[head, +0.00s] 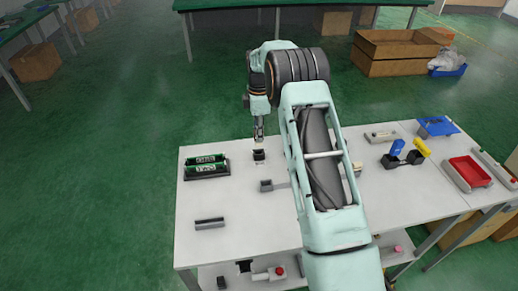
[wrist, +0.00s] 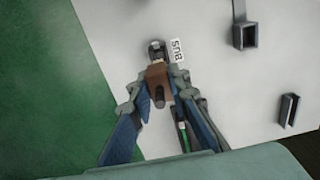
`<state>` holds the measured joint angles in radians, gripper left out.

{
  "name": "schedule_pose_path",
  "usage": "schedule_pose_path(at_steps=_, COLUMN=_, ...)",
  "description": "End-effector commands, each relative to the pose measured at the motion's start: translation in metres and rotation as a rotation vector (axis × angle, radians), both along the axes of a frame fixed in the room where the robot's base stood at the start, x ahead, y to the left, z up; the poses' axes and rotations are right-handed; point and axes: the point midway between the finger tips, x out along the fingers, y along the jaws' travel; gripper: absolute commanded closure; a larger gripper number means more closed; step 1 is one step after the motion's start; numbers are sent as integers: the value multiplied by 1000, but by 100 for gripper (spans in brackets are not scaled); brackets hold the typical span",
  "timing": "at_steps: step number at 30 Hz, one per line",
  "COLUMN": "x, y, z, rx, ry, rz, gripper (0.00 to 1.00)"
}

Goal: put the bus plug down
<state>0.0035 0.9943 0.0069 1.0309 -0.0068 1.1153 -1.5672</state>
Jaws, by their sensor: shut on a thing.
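My gripper (wrist: 158,77) is shut on a brown block with a dark end, which I take for the bus plug (wrist: 158,88). In the head view my gripper (head: 259,136) is above the table's back edge, just over a small dark fixture (head: 259,156). In the wrist view this dark fixture (wrist: 155,47) is directly beyond the plug, beside a white "BUS" label (wrist: 177,48). The fingers hide part of the plug. I cannot tell whether the plug touches the fixture.
The white table (head: 240,245) also holds a black rack with green boards (head: 206,166) at the left. A grey lever box (head: 267,186) and a grey channel (head: 209,223) are nearer. Blue, yellow and red fixtures are at the right. The front middle is clear.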

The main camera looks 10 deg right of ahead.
Motion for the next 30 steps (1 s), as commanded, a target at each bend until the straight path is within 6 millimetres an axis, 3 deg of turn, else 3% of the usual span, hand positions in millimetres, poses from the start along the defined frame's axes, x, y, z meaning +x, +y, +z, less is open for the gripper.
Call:
schedule_pose_path(at_steps=8, x=-2, y=0, z=12, rx=1, ry=-1, rz=0, gripper=100)
schedule_pose_path(at_steps=13, x=-16, y=0, z=23, rx=4, ry=-2, rz=-1, gripper=100)
schedule_pose_path(at_steps=20, x=-55, y=0, z=47, rx=10, ry=-3, rz=-2, gripper=100)
schedule_pose_path(at_steps=30, x=-129, y=0, z=71, rx=13, ry=-2, rz=-2, gripper=100)
